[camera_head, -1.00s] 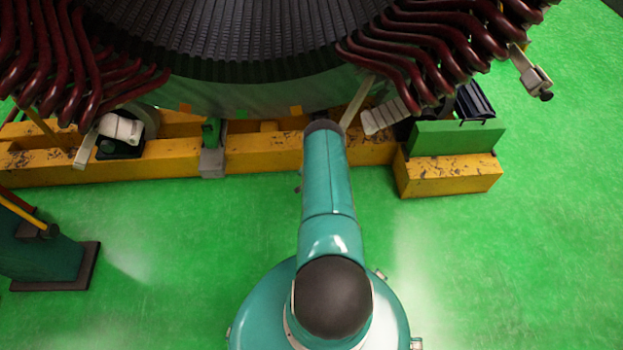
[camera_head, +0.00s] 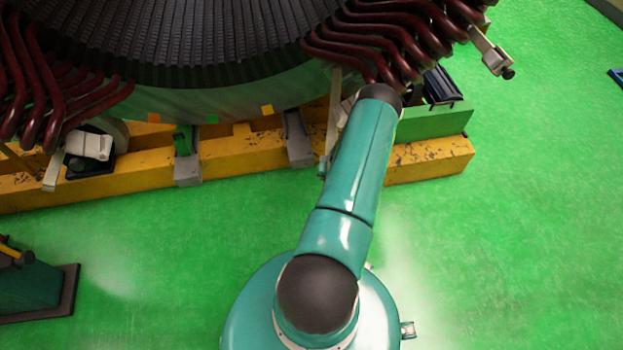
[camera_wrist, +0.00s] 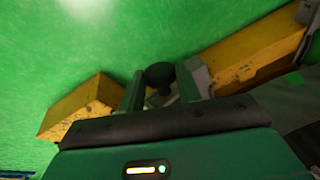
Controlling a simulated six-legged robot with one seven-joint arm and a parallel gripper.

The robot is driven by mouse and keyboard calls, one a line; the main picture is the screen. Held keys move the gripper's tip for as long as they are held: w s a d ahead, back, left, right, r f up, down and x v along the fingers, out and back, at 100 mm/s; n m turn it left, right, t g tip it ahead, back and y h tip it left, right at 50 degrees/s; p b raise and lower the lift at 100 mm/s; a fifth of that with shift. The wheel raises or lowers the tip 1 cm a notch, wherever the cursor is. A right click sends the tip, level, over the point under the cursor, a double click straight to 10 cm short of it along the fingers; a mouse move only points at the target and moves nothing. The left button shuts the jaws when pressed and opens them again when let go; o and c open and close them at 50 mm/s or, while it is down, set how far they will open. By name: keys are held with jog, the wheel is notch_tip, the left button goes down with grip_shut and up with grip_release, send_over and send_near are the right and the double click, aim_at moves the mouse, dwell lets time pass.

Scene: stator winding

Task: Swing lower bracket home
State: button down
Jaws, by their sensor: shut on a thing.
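In the wrist view my gripper (camera_wrist: 165,88) has its two green fingers on either side of a dark round knob (camera_wrist: 160,74). A pale piece, seemingly the lower bracket (camera_wrist: 158,99), shows just below the knob between the fingers; most of it is hidden by my gripper. In the head view my teal arm reaches up and right to the lower right coil ends, and its end hides my gripper and most of the bracket there. A pale upright strip (camera_head: 334,110) shows just left of the arm's end. The stator (camera_head: 200,45) stands above with dark red coils (camera_head: 400,40).
A yellow beam (camera_head: 100,183) runs under the stator, with a green block (camera_head: 430,122) at its right end. Another pale bracket (camera_head: 492,55) sticks out at the upper right, and one sits at the left (camera_head: 88,147). The green floor is clear at right.

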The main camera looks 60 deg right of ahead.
jog(key=s+d+r+n+y, duration=0.1)
jog(key=s+d+r, duration=0.4)
jog(key=s, duration=0.2)
jog(key=s+d+r+n+g+y, duration=0.1)
jog(key=s+d+r+n, duration=0.1)
jog(key=s+d+r, duration=0.3)
jog(key=shift+s+r, duration=0.35)
jog(key=shift+s, duration=1.45)
jog(key=c, duration=1)
grip_release()
jog(key=shift+s, duration=0.1)
jog(key=shift+w+a+f, duration=0.1)
jog(key=shift+w+a, duration=0.05)
jog(key=shift+w, duration=0.05)
jog(key=shift+w+a+f, duration=0.1)
jog(key=shift+a, duration=0.05)
notch_tip(320, 180, up, 14)
jog(key=s, duration=0.1)
jog(key=shift+s+d, duration=0.4)
jog(key=shift+d, duration=0.05)
jog(key=shift+f, duration=0.15)
